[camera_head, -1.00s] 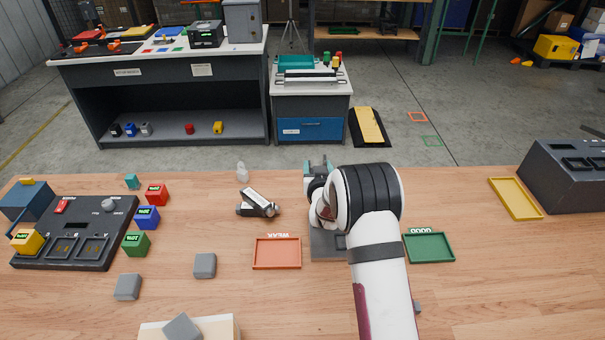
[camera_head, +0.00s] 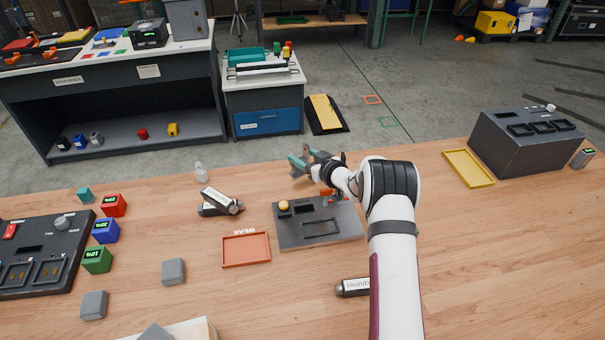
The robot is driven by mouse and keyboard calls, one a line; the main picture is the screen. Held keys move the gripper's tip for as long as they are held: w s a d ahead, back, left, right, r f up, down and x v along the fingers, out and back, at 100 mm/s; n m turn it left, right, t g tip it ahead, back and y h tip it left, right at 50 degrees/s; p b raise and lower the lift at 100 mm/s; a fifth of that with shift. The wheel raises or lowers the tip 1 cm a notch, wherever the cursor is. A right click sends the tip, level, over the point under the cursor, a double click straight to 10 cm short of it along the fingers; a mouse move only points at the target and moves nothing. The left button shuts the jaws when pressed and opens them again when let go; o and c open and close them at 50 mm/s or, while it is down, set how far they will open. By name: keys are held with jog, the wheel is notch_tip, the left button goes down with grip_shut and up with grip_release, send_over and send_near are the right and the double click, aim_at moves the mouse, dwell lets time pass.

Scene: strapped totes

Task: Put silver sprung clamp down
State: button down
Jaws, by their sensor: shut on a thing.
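My gripper (camera_head: 303,164) is at the end of the white arm, over the far edge of the wooden table, beyond a grey test plate (camera_head: 319,228). Its teal fingers are shut on a small silvery-grey piece (camera_head: 304,150), which looks like the silver sprung clamp. The piece is mostly hidden by the fingers, so its shape is unclear. It appears held above the table.
A red-orange tray (camera_head: 246,262) lies left of the plate, with labelled silver-and-black pieces (camera_head: 221,203) behind it. A dark labelled cylinder (camera_head: 353,288) lies in front. A yellow tray (camera_head: 468,169) and dark box (camera_head: 525,140) stand right. Bare wood lies front right.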

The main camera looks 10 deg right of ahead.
aim_at(303, 175)
notch_tip(303, 175, down, 5)
jog(key=shift+r, duration=0.2)
jog(key=shift+f, duration=0.15)
jog(key=shift+c, duration=0.7)
grip_release()
